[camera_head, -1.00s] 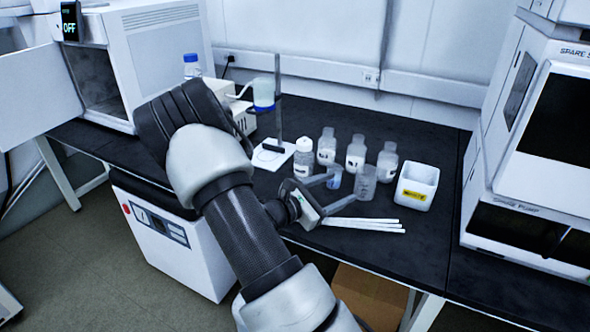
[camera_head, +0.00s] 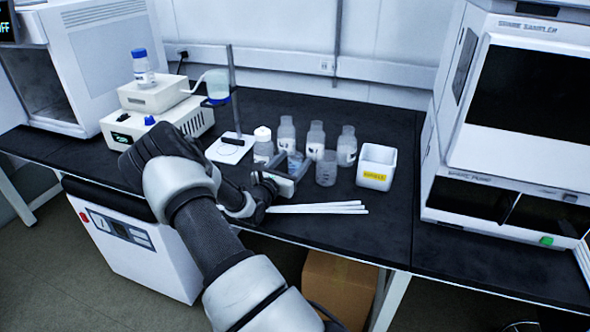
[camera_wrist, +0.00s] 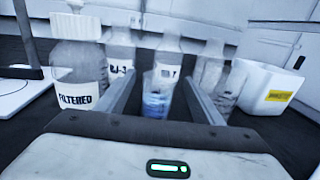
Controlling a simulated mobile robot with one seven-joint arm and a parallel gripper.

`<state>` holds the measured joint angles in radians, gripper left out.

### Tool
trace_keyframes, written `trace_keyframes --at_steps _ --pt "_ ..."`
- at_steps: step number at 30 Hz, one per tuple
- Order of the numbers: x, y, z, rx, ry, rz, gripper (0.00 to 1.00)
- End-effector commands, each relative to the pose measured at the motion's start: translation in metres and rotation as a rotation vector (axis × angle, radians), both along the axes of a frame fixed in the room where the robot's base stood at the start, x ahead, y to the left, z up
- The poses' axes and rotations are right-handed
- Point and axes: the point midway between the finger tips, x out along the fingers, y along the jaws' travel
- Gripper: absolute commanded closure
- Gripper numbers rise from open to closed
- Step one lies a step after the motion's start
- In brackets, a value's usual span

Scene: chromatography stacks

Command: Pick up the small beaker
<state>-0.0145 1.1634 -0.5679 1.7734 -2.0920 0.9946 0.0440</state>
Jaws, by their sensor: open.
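The small beaker (camera_head: 295,160) is clear with blue markings and stands on the black bench. My gripper (camera_head: 294,165) is open and low over the bench, with a finger on each side of this beaker. In the wrist view the small beaker (camera_wrist: 157,100) shows between the two fingers of my gripper (camera_wrist: 161,82), nearer the left one. I cannot tell whether a finger touches it. A larger clear beaker (camera_head: 326,170) stands just to the right, outside the right finger. It also shows in the wrist view (camera_wrist: 230,90).
A bottle labelled FILTERED (camera_wrist: 80,75) stands close on the left. Several clear bottles (camera_head: 316,140) stand behind. A white waste bin (camera_head: 376,167) is at the right. White sticks (camera_head: 318,208) lie near the front edge. A stirrer stand (camera_head: 230,148) is at the left.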

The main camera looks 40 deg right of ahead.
Motion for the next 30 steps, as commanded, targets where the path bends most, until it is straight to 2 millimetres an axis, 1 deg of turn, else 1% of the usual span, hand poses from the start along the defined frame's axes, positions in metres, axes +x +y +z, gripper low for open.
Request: trace_keyframes --at_steps 5,9,13,16,22,23,30 --pt "0.004 -0.012 0.000 -0.002 -0.002 -0.001 0.39" --pt "0.011 -0.033 0.000 -0.002 -0.003 -0.002 0.39" --pt "0.017 -0.048 0.001 -0.002 -0.002 -0.001 0.39" --pt "0.020 -0.052 0.002 -0.001 0.000 0.001 0.39" --pt "0.020 -0.053 0.003 0.000 0.000 0.001 0.39" --pt "0.020 -0.053 0.003 0.000 0.000 0.001 0.42" --pt "0.020 -0.052 0.002 0.000 0.000 0.001 0.82"
